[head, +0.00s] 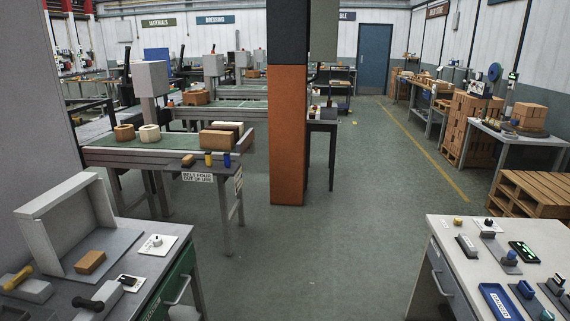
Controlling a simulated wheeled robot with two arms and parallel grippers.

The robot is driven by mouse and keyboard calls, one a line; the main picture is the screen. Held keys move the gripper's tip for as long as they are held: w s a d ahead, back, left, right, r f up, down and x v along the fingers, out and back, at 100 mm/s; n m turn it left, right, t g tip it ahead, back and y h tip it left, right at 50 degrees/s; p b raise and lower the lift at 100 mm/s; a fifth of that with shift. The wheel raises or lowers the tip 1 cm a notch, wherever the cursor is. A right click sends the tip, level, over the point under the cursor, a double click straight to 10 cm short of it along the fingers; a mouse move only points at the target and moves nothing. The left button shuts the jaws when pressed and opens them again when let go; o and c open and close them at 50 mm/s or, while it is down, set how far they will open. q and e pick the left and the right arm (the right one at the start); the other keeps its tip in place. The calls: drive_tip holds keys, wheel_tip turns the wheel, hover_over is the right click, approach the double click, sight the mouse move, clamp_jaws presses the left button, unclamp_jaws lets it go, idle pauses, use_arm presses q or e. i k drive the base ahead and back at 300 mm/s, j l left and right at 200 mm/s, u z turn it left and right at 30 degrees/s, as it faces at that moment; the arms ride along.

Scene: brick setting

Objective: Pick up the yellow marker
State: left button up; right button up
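A small upright yellow item (208,159) stands on the dark end plate of the conveyor table, left of the centre pillar. It may be the yellow marker, but it is too small to tell for sure. A similar blue item (227,160) stands just to its right, and a small tan block (188,161) lies to its left. Neither of my grippers shows in the head view.
A grey workbench (150,270) fills the lower left, a white-topped bench (440,236) with small tools the lower right. An orange and black pillar (286,140) stands mid-view. Wooden pallets (535,190) are at right. The floor (350,220) between the benches is clear.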

sight(208, 158)
drive_tip(key=i+u, duration=0.2)
drive_tip(key=i, duration=0.25)
drive_tip(key=i+l+u, duration=0.25)
drive_tip(key=i, duration=0.25)
drive_tip(key=i+l+u, duration=0.2)
drive_tip(key=i, duration=0.25)
drive_tip(key=i+l+u, duration=0.25)
drive_tip(key=i, duration=0.2)
